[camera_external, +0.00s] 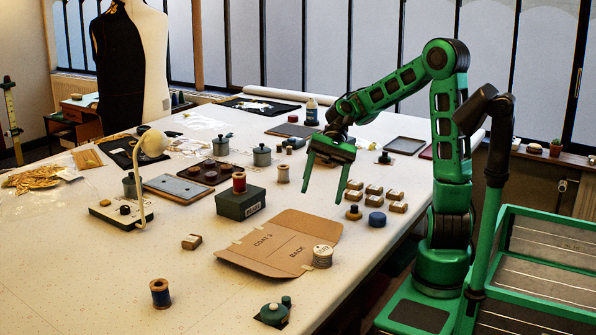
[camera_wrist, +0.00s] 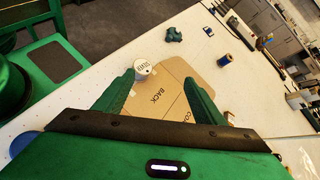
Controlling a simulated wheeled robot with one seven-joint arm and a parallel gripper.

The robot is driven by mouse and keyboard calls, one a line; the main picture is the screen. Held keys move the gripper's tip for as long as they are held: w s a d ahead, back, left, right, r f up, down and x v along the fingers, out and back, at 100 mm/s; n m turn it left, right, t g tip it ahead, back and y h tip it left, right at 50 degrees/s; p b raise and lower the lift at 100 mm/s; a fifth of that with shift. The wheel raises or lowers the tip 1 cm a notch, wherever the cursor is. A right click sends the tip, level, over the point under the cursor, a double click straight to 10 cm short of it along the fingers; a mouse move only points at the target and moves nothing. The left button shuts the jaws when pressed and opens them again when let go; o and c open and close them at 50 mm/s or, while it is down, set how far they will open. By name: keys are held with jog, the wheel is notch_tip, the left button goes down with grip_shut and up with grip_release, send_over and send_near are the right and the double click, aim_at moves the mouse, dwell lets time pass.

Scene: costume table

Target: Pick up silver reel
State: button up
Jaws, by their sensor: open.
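The silver reel (camera_external: 322,258) stands upright on the table, at the near right corner of a brown card pattern piece (camera_external: 275,250). In the wrist view the reel (camera_wrist: 143,66) shows its pale, printed top, just beyond the left fingertip. My gripper (camera_external: 322,197) is open and empty, pointing down, above and behind the reel in the external view. In the wrist view the fingers (camera_wrist: 158,78) are spread over the card piece (camera_wrist: 160,98), apart from the reel.
Several small wooden blocks (camera_external: 373,190) and a blue round tin (camera_external: 377,219) lie right of the gripper. A dark green box (camera_external: 240,203) with a red reel stands left. A teal object (camera_external: 275,312) sits in front. The near left table is mostly clear.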

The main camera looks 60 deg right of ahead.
notch_tip(320, 180, up, 4)
jog(key=s+m+y, duration=0.2)
jog(key=m, duration=0.2)
send_near(325, 246)
jog(key=shift+w+a+f+g, duration=0.2)
jog(key=shift+w+a+g, duration=0.2)
jog(key=shift+a, duration=0.35)
jog(key=shift+s+a+f, duration=0.1)
jog(key=shift+a+f, duration=0.05)
jog(key=shift+f, duration=0.1)
jog(key=x, duration=0.9)
jog(key=shift+s+f, duration=0.25)
jog(key=shift+f, duration=0.15)
jog(key=shift+s+a+f, duration=0.1)
jog(key=shift+a+f, duration=0.1)
jog(key=shift+a, duration=0.25)
jog(key=c, duration=1.2)
